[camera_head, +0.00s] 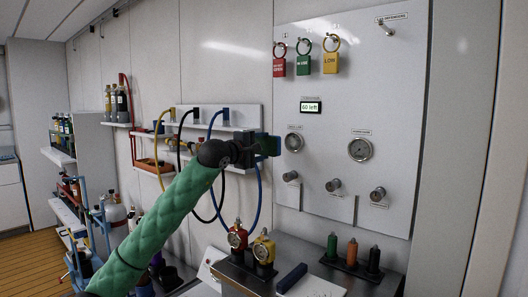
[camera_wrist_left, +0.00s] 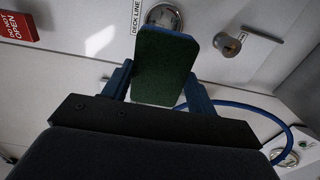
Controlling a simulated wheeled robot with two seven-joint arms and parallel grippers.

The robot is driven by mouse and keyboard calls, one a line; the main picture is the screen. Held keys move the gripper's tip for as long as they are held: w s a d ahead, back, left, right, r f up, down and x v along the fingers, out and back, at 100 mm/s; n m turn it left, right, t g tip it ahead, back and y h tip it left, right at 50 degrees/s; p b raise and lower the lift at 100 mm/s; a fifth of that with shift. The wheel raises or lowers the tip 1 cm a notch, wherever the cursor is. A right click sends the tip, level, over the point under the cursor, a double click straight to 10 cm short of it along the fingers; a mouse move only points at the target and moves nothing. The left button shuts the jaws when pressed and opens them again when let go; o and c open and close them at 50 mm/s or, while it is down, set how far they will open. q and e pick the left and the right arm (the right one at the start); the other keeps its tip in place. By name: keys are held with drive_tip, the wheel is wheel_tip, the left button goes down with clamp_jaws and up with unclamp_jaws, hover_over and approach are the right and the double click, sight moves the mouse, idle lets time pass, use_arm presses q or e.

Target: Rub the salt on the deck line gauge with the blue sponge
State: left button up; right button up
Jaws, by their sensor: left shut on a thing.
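The deck line gauge (camera_head: 293,142) is a round dial on the white panel, left of a larger gauge. In the left wrist view the gauge (camera_wrist_left: 165,17) shows beside its "DECK LINE" label, its lower part hidden by the sponge. My left gripper (camera_head: 268,146) is just left of the gauge, shut on the sponge. The sponge (camera_wrist_left: 158,65) has a dark green face and a blue edge, and stands between the two blue fingers. I cannot tell whether it touches the gauge. No salt can be made out on the dial. My right gripper is out of view.
The panel (camera_head: 400,90) carries a second gauge (camera_head: 360,149), several knobs, hanging tags and a "60 left" display (camera_head: 311,107). Hoses hang behind my left arm. Below, a bench holds red and yellow regulators (camera_head: 263,250) and several dark, green and orange bottles.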

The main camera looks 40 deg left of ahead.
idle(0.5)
use_arm(q)
drive_tip(key=shift+w+d+r, duration=0.1)
drive_tip(key=shift+w+d, duration=0.15)
drive_tip(key=shift+w, duration=0.45)
drive_tip(key=shift+w+d+p, duration=0.25)
drive_tip(key=shift+w, duration=0.55)
drive_tip(key=shift+w+d+p, duration=0.2)
drive_tip(key=shift+w+d, duration=0.05)
drive_tip(key=shift+w, duration=0.6)
drive_tip(key=shift+w+d+p, duration=0.25)
drive_tip(key=shift+w, duration=0.55)
drive_tip(key=shift+w+d, duration=0.1)
drive_tip(key=shift+w, duration=1.2)
drive_tip(key=shift+d, duration=0.1)
